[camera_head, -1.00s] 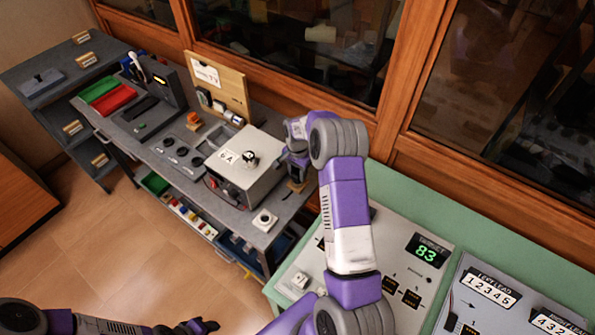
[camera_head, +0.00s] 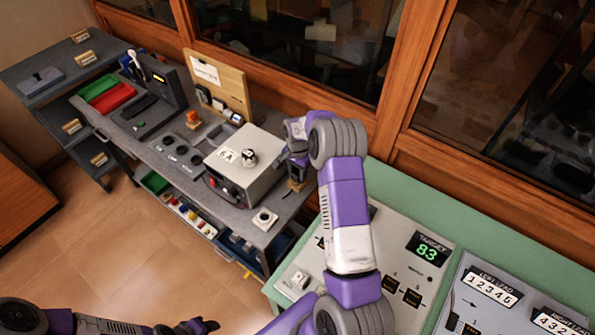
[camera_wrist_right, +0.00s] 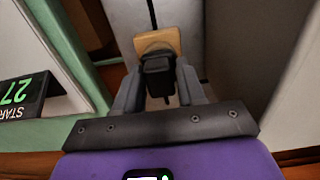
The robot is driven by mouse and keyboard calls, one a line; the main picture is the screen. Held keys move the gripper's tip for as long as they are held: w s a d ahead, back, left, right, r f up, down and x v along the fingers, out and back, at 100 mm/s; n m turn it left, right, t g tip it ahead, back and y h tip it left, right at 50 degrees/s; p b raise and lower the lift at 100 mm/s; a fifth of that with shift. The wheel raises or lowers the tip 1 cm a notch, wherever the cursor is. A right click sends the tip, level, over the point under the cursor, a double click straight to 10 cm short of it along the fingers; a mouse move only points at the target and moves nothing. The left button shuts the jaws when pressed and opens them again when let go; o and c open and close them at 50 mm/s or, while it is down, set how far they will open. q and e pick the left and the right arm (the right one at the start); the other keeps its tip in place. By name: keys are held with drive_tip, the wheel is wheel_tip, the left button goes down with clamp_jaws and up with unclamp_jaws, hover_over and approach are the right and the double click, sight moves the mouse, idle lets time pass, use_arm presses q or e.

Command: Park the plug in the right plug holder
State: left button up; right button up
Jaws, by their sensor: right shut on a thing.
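My right gripper (camera_head: 297,168) is low behind the right side of the grey 6A box on the bench. In the right wrist view its grey fingers (camera_wrist_right: 158,88) are shut on a black plug (camera_wrist_right: 157,66). A small wooden block (camera_wrist_right: 158,41), apparently the right plug holder, lies just beyond the plug and overlaps it in the picture. The block also shows below the gripper in the head view (camera_head: 296,185). I cannot tell whether the plug is seated in it. My left gripper (camera_head: 203,325) is at the bottom edge, and its jaw state is unclear.
The grey 6A box (camera_head: 240,172) with a knob on top stands close left of my right gripper. A wooden board (camera_head: 228,85) stands behind it. A green-edged console (camera_head: 410,225) reading 83 lies at the right. A small button box (camera_head: 265,219) sits at the bench's front.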

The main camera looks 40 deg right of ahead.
drive_tip(key=shift+f+b, duration=0.3)
drive_tip(key=shift+f, duration=0.1)
idle(0.6)
drive_tip(key=o, duration=1.1)
drive_tip(key=shift+o, duration=0.7)
drive_tip(key=o, duration=0.4)
drive_tip(key=shift+r, duration=0.1)
drive_tip(key=shift+r+p, duration=2.2)
drive_tip(key=shift+r, duration=1.2)
